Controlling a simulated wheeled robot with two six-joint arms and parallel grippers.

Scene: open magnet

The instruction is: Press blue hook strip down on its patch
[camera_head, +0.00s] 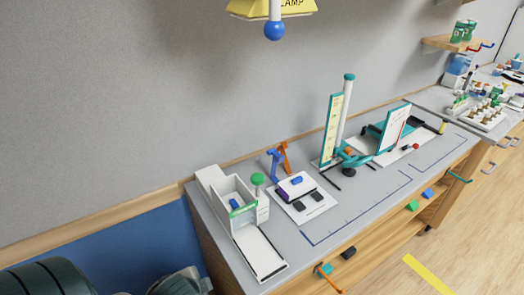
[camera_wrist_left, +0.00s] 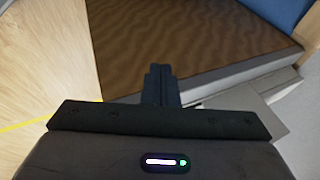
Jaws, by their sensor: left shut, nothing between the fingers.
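A small blue piece (camera_head: 297,180), possibly the blue hook strip, lies on a white board (camera_head: 318,208) on the bench. A purple-dark piece sits beside it, and two dark pads (camera_head: 308,200) lie nearer the front edge. I cannot tell which pad is its patch. My left gripper (camera_wrist_left: 159,70) shows in the left wrist view, its dark fingers together and empty. It points toward the side of a brown wood-grain cabinet, away from the board. My right gripper is not in view.
A white box with a green knob (camera_head: 257,179) stands left of the board. Blue and orange upright hooks (camera_head: 279,163) stand behind it. A teal stand with a tall post (camera_head: 345,110) is to the right. Bare grey bench top (camera_head: 385,185) lies right of the board. A yellow lamp hangs above.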

